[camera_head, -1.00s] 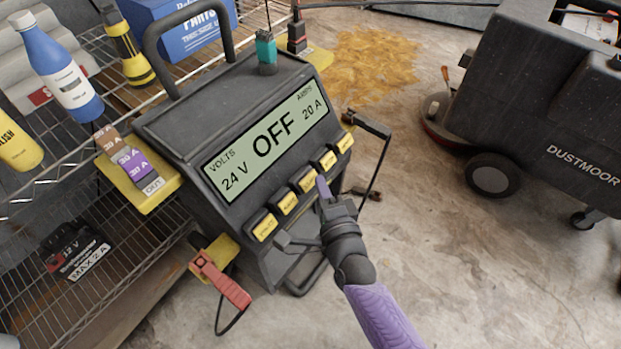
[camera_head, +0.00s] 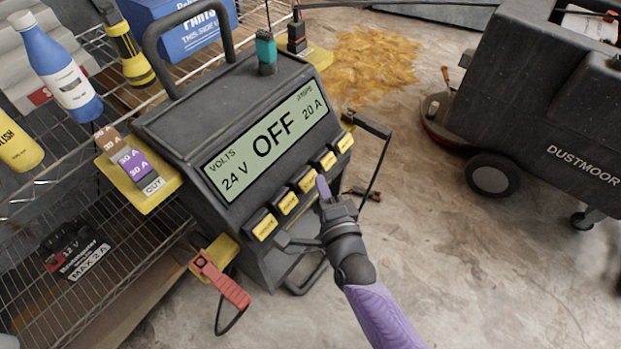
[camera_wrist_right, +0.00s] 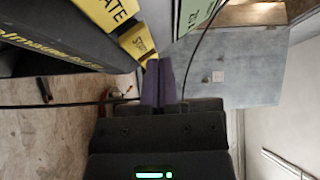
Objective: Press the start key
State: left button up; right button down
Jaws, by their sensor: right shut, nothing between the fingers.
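A dark charger (camera_head: 165,125) stands with its display (camera_head: 265,148) reading OFF, 24 V and 20 A. Below the display is a slanted row of several yellow-faced keys, among them a middle key (camera_head: 303,180) and one to its upper right (camera_head: 326,160). Their labels are too small to read in the head view, so I cannot tell which is start. My right gripper (camera_head: 322,187) is shut and empty, its purple fingertips close to these two keys. In the wrist view the fingertips (camera_wrist_right: 158,75) are close to a yellow key (camera_wrist_right: 138,42); contact is unclear. My left gripper is out of view.
A red clamp (camera_head: 222,280) and a black clamp (camera_head: 366,124) with cables hang on the charger's sides. A wire shelf (camera_head: 60,205) with bottles is at left. A dark floor machine (camera_head: 545,125) stands at right.

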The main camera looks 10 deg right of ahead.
jog(key=shift+w+a+f, duration=0.2)
jog(key=shift+w, duration=0.1)
jog(key=shift+w+a+f+b, duration=0.25)
jog(key=shift+w+b, duration=0.05)
jog(key=shift+b, duration=0.25)
dwell(0.6)
jog(key=shift+s+d+r+p, duration=0.5)
jog(key=shift+s+p, duration=0.1)
jog(key=shift+p, duration=0.1)
